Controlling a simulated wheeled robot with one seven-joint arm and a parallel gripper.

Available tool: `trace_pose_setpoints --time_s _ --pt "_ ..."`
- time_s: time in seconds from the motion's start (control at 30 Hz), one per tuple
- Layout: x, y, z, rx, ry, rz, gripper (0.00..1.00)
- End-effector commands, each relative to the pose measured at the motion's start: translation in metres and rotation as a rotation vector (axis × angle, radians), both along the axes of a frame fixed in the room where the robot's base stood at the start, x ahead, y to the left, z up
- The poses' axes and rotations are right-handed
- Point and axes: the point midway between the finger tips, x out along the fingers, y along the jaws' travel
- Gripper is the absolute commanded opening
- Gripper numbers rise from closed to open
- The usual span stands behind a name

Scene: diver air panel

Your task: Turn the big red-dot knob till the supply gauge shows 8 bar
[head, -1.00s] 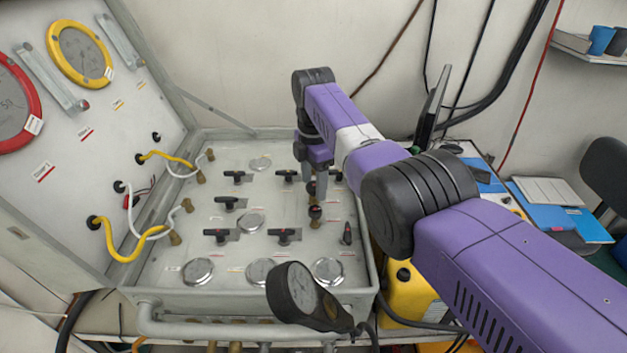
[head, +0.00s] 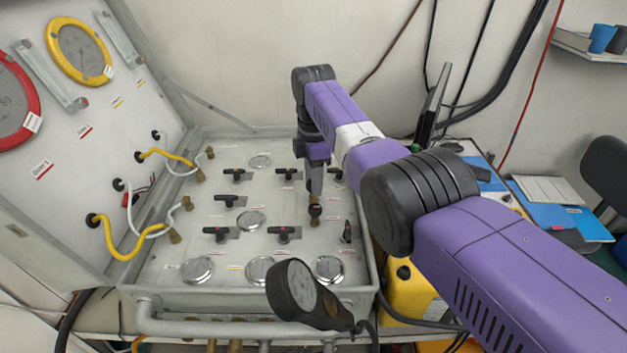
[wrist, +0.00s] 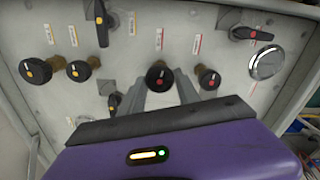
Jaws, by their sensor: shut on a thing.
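In the wrist view, a large black knob with a red dot (wrist: 160,77) sits between the two grey fingers of my gripper (wrist: 163,92). My gripper is shut on this knob. In the head view, my gripper (head: 315,185) points down at the panel and hides the knob. A second red-dot knob (wrist: 209,78) stands just right of the fingers in the wrist view, clear of them. A red-rimmed gauge (head: 14,100) is cut by the left edge of the head view, and a yellow-rimmed gauge (head: 79,51) is beside it. Their readings are too small to tell, and I cannot tell which is the supply gauge.
Two yellow-dot knobs (wrist: 78,70) stand left of the fingers in the wrist view. Black lever handles (head: 285,234) and round metal discs (head: 197,270) cover the panel (head: 190,225). A black round dial (head: 295,287) stands at the panel's front edge.

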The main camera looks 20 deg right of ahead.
Motion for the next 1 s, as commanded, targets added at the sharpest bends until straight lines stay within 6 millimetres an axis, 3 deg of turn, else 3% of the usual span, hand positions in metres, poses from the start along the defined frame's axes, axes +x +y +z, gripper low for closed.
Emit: trace_pose_setpoints --time_s 1.0 --pt "0.0017 -0.0005 0.0013 0.001 -0.001 -0.954 0.0"
